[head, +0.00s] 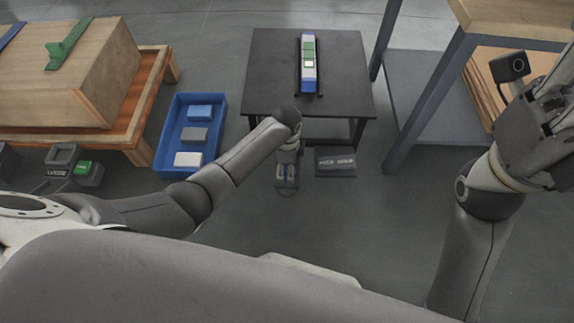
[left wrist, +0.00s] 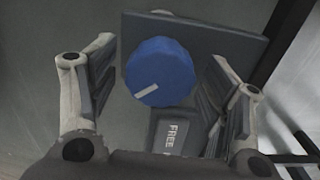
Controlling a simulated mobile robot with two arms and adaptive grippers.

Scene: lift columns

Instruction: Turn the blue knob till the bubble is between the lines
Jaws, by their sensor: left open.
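The blue knob (left wrist: 158,72) with a white pointer mark shows in the left wrist view, in front of a dark panel (left wrist: 215,40). My left gripper (left wrist: 150,85) is open, with one finger on each side of the knob and gaps visible. In the head view my left gripper (head: 287,172) hangs below the front edge of the table and mostly hides the knob. A blue and green level (head: 308,80) lies on the dark table (head: 268,75). Its pale window (head: 309,63) is too small to show bubble or lines. My right gripper (head: 535,125) is at the right, its fingers unclear.
A blue crate (head: 176,140) with several blocks stands left of the table. A wooden bench (head: 150,100) is farther left. A grey-legged workbench (head: 430,95) stands right. Floor in front is clear.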

